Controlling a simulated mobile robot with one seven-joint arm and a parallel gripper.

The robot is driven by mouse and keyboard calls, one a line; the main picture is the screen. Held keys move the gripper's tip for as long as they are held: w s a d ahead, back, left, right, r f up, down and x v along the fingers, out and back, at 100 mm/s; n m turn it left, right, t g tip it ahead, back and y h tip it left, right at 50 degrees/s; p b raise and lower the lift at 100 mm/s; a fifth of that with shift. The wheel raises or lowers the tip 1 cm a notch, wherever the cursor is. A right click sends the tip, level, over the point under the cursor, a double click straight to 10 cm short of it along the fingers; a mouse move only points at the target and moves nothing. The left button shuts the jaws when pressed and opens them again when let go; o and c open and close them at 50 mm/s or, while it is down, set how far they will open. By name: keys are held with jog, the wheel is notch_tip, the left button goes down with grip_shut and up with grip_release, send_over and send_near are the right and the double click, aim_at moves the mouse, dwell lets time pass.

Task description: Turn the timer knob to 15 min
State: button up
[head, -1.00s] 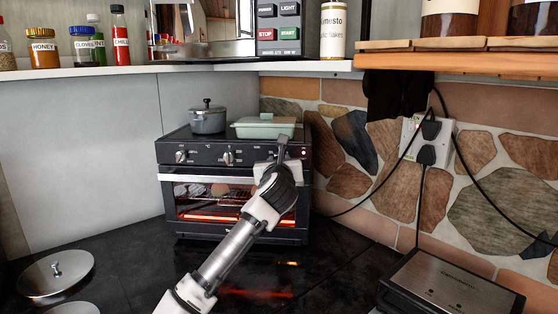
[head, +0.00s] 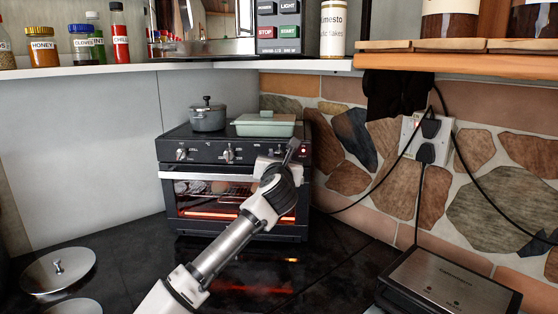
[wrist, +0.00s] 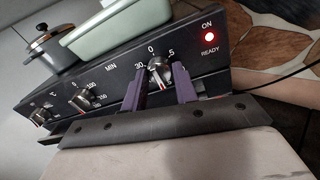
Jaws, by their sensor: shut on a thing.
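The timer knob (wrist: 157,68) is the rightmost knob on the oven's black control panel. Its scale reads MIN, with 0 above, 30 at the left and a partly covered mark ending in 5 at the right. My gripper (wrist: 160,78) has its two purple fingers on either side of the knob and is shut on it. The knob's exact setting is hard to read. In the head view my gripper (head: 288,154) is at the right end of the panel of the oven (head: 236,178), and my wrist hides the knob.
Two more knobs (wrist: 82,102) sit left on the panel. A red light (wrist: 209,37) glows by ON and READY. A grey pot (head: 207,117) and a pale green dish (head: 264,126) stand on the oven. A steel appliance (head: 450,285) is at the front right.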

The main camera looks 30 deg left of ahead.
jog(key=o, duration=1)
jog(key=shift+c, duration=0.2)
jog(key=b+v, duration=0.4)
jog(key=v, duration=0.9)
jog(key=shift+s+d, duration=0.25)
jog(key=shift+s, duration=0.1)
